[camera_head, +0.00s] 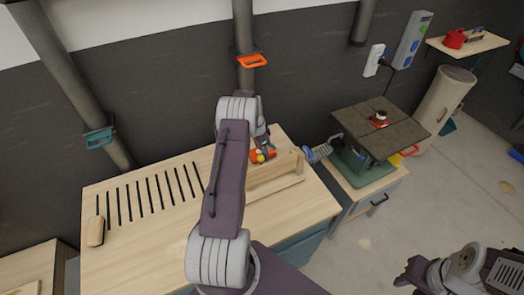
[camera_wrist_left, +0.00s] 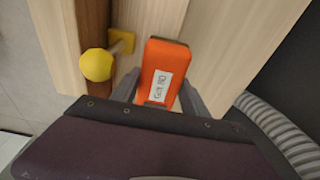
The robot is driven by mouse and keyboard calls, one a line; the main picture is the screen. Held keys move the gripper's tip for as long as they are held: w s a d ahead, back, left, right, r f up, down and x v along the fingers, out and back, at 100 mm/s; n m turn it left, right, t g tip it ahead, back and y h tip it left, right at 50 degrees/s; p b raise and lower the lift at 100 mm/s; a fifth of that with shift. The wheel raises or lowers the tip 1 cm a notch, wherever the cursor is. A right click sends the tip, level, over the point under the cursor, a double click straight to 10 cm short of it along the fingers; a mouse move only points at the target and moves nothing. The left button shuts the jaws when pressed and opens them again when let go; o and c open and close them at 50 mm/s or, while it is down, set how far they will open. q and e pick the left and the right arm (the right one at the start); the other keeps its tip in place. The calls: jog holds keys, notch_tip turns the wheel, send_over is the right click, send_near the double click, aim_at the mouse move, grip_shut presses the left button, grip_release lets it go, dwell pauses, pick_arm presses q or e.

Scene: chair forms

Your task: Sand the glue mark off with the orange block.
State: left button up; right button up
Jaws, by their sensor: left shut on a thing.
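The orange block (camera_wrist_left: 162,72) carries a white label with blurred handwriting. It sits between the two fingers of my left gripper (camera_wrist_left: 157,92), which is shut on it, over pale wood. In the head view the orange block (camera_head: 267,153) shows small beside the wooden form (camera_head: 275,172) on the bench, partly behind my left arm. I cannot make out a glue mark in either view. My right gripper (camera_head: 408,277) is at the lower right, over the floor and away from the bench, and its jaw opening is unclear.
A yellow knob (camera_wrist_left: 96,65) stands close to the block. The workbench (camera_head: 150,245) has slots and a wooden block (camera_head: 95,231) at left. A machine with a dark table (camera_head: 365,128) stands to the right. The bench's front left is clear.

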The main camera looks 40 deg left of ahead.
pick_arm(q)
jog(key=shift+f+b, duration=0.35)
jog(key=shift+f, duration=0.15)
jog(key=shift+w+d+b, duration=0.2)
jog(key=shift+w+d, duration=0.15)
jog(key=shift+w, duration=0.3)
jog(key=shift+w+d+b, duration=0.2)
jog(key=shift+w+d, duration=0.1)
jog(key=shift+w, duration=0.35)
